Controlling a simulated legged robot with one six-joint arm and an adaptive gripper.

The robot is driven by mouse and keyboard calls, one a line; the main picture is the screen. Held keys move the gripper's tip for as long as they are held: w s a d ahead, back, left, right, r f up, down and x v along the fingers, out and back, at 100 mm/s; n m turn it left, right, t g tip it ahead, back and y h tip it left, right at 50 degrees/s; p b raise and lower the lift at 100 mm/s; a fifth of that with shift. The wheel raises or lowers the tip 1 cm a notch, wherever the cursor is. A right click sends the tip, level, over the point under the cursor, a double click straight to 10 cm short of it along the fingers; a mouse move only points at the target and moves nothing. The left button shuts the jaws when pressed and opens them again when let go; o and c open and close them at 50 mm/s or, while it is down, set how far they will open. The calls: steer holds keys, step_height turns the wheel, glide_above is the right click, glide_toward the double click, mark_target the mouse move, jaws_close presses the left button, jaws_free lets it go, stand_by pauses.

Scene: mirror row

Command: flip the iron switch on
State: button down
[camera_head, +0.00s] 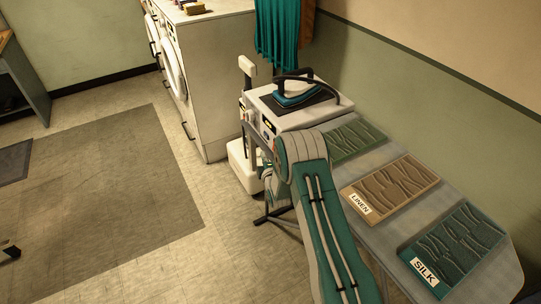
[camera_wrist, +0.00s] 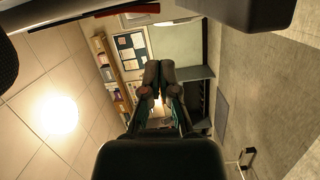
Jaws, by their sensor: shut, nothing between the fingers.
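A teal iron (camera_head: 297,96) rests on top of a white iron station (camera_head: 315,115) at the end of the ironing board. The station's front panel (camera_head: 268,127) carries small controls, too small to tell which is the switch or how it is set. My arm covers part of the station's front and the area below it. My gripper (camera_wrist: 160,70) is shut and empty in the wrist view, its two dark fingers together. It points out into the room, and no switch shows in that view. In the head view the fingers cannot be made out clearly.
The ironing board (camera_head: 385,233) holds a linen cloth (camera_head: 400,182), a silk cloth (camera_head: 468,240) and a green cloth (camera_head: 352,136). White washers (camera_head: 205,80) stand behind at the left. Teal cloth (camera_head: 283,35) hangs at the back.

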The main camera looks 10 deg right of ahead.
steer(key=d, duration=0.3)
steer(key=shift+w+d+f, duration=0.15)
steer(key=shift+w, duration=0.2)
steer(key=shift+w+d+f, duration=0.15)
steer(key=shift+d+f, duration=0.05)
steer(key=shift+d, duration=0.15)
